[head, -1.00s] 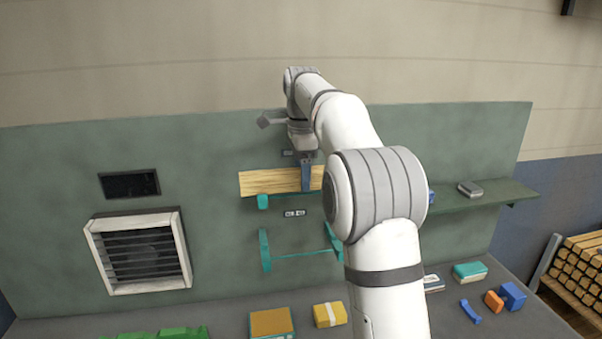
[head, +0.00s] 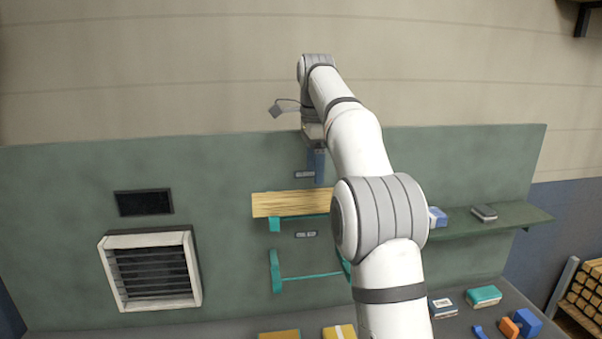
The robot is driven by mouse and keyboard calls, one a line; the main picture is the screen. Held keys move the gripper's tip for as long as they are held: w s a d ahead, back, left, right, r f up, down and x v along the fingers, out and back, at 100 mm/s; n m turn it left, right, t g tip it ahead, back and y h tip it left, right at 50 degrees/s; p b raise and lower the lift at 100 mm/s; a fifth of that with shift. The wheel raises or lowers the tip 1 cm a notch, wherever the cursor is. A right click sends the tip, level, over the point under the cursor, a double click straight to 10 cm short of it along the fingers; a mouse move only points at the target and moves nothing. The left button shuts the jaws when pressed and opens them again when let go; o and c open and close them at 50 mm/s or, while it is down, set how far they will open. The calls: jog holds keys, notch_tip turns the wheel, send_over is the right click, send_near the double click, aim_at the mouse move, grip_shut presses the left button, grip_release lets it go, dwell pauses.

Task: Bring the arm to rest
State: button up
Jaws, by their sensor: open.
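My arm reaches up and forward from the lower right of the middle. My gripper (head: 318,166) points down in front of the green back panel (head: 90,200). It is open, and its fingers show only edge-on. A flat wooden board (head: 285,204) lies on teal brackets (head: 274,225) on the panel, just below and left of the gripper. The gripper appears apart from the board. My arm hides the board's right end.
A lower teal holder (head: 310,276) on the panel is empty. A green shelf (head: 500,222) at right bears a grey case (head: 484,213) and a blue-white box (head: 437,217). A framed vent (head: 152,270) is at left. Several small items lie on the bench, including a teal box (head: 484,296).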

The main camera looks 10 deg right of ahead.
jog(key=s+f+n+t+b, duration=0.1)
jog(key=s+f+n+b, duration=0.3)
jog(key=s+f+n, duration=0.5)
jog(key=s+f+n+t+b, duration=0.2)
jog(key=s+f+n, duration=0.6)
jog(key=s+f, duration=1.1)
jog(key=s+b, duration=0.2)
jog(key=s, duration=0.4)
jog(key=shift+s+n, duration=0.15)
jog(key=shift+n, duration=0.25)
